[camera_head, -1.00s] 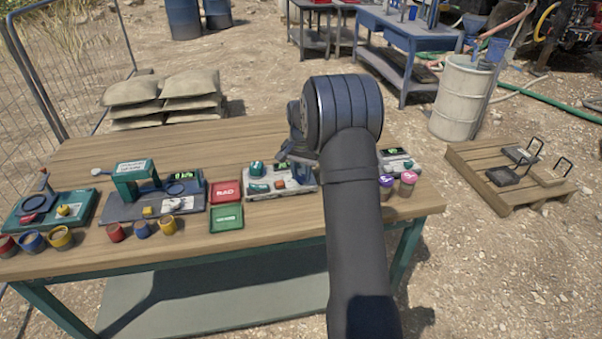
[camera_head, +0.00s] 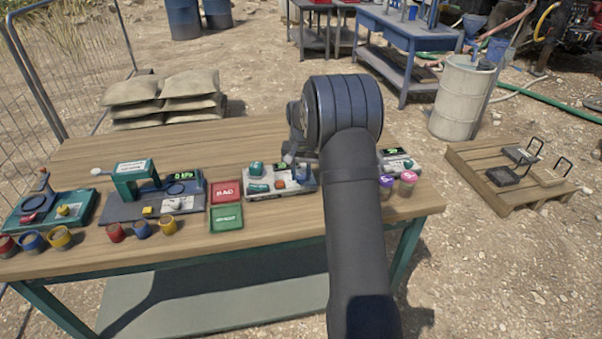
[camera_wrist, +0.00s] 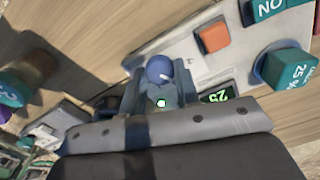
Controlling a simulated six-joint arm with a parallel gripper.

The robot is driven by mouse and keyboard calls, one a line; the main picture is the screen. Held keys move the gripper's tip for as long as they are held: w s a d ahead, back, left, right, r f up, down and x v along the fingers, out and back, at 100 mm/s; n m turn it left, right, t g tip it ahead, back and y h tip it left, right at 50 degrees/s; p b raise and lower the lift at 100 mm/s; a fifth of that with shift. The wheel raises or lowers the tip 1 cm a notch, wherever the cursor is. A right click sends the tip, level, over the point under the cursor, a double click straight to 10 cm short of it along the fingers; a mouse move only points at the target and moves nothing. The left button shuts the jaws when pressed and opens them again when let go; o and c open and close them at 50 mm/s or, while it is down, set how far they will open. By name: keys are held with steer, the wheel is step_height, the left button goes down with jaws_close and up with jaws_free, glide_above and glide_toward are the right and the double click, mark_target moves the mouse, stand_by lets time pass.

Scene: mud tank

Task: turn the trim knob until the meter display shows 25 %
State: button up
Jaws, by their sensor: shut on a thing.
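The trim knob (camera_wrist: 158,68), blue with a white pointer mark, is between the fingers of my gripper (camera_wrist: 160,88) in the wrist view. My gripper is shut on it. In the head view my gripper (camera_head: 297,162) is over the right part of the pale meter unit (camera_head: 262,194), and my arm hides the knob. The small dark meter display (camera_wrist: 216,97) with green digits is beside the gripper in the wrist view. Its digits are tilted and partly cut by my gripper; they look like 25. In the head view the display (camera_head: 279,168) is too small to read.
An orange button (camera_wrist: 212,37) and a teal block with white lettering (camera_wrist: 290,70) are close by on the unit. Red and green trays (camera_head: 226,205) stand left of it.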

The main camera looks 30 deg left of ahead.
mark_target(301, 176)
steer(key=o, duration=1)
step_height(301, 176, up, 18)
steer(key=shift+f, duration=0.2)
steer(key=shift+f, duration=0.1)
step_height(301, 176, down, 17)
steer(key=shift+f, duration=0.2)
stand_by(0.4)
steer(key=shift+r, duration=0.1)
